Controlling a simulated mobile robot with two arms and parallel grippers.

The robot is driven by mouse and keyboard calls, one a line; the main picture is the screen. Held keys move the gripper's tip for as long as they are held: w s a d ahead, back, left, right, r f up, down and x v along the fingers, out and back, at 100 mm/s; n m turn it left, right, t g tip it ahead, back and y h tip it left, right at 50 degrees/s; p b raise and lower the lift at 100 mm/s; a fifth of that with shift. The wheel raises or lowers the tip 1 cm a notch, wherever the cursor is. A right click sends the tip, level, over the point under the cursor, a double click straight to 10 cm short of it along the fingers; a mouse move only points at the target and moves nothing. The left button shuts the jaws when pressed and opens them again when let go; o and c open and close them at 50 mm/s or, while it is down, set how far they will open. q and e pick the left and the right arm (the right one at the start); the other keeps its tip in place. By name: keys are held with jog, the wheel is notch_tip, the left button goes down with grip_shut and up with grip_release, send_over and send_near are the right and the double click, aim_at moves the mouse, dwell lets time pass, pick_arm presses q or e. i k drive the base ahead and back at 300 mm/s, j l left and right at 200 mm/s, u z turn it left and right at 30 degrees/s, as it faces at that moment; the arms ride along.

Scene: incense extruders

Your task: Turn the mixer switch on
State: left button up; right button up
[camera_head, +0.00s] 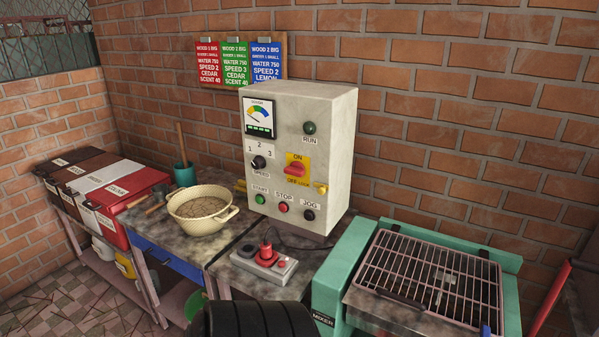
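A grey control box (323,215) stands on the worktop against the brick wall. On its front is a red rotary switch (296,170) on a yellow plate marked ON above and OFF LOCK below. Its red handle looks roughly sideways; I cannot tell its exact setting. A green machine (330,290) labelled MIXER, with a wire grid (430,275) on top, stands to the right of the box. Neither of my grippers is in view.
The control box also carries a speed knob (259,163), a green start button (260,199), a red stop button (284,207) and a black jog button (308,215). A cream bowl (201,209) stands to the left. Lidded bins (108,185) stand further left.

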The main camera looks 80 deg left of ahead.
aim_at(296, 168)
jog(key=u, duration=2.45)
